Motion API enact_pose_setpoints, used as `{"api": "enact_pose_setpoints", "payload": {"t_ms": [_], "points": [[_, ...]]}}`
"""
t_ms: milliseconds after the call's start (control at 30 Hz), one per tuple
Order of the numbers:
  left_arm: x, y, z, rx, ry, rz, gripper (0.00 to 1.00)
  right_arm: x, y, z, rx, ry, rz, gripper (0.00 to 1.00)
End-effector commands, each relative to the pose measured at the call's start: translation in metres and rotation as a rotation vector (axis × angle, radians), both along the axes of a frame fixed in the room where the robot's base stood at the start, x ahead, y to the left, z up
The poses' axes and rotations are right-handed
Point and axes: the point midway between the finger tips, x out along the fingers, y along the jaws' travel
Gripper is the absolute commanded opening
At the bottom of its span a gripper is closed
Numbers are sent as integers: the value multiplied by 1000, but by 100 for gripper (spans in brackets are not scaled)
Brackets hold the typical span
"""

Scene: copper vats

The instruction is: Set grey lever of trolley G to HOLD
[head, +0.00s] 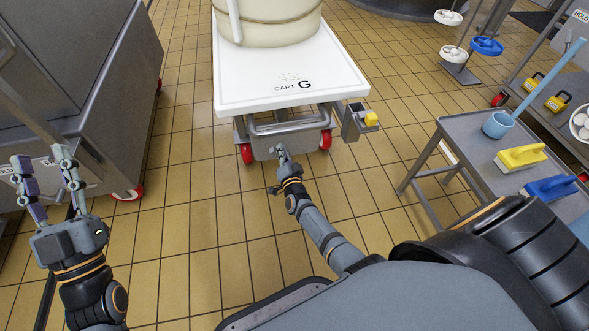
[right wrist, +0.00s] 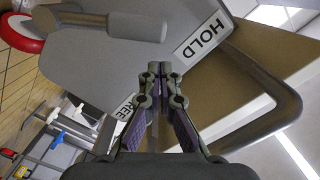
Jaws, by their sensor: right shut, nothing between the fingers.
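Trolley G (head: 290,100) has a white top marked "CART G" and a grey front panel below it. In the right wrist view the panel (right wrist: 90,65) appears turned, with a HOLD label (right wrist: 202,36) and a partly hidden FREE label (right wrist: 127,108). The grey lever (right wrist: 135,27) lies at the top left of that view, its thick grip end pointing towards the HOLD label. My right gripper (right wrist: 160,78) is shut and empty; in that picture its fingertips are below the lever, apart from it. My left gripper (head: 43,165) is open and empty, away at the left.
A cream vat (head: 268,20) stands on the trolley. A small bracket with a yellow block (head: 371,119) juts from its right side. A grey side table (head: 465,150) with brushes is on the right, a large grey cabinet (head: 85,80) on the left. Tiled floor between is clear.

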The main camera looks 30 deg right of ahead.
Motion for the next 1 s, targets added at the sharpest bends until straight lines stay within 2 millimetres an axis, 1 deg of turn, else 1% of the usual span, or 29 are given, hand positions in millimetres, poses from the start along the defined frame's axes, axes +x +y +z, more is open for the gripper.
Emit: {"api": "enact_pose_setpoints", "payload": {"t_ms": [100,200,367,467,733,867,1000], "points": [[12,1,-26,-2,127,3,40,1,-1,6,0,-1,0,0],[21,1,-51,-4,237,4,40,1,-2,10,0,-2,1,0],[28,2,-92,-8,408,3,40,2,-4,15,-1,-4,1,0],[30,2,-117,-10,508,2,40,-5,-2,14,1,-2,1,0],[22,0,-183,-13,775,-3,40,-24,1,15,-1,-3,0,0],[13,-1,-215,-14,902,-8,40,-33,3,15,0,-2,1,0],[-1,-2,-247,-15,1035,-14,40,-44,5,15,1,-2,1,0]]}}
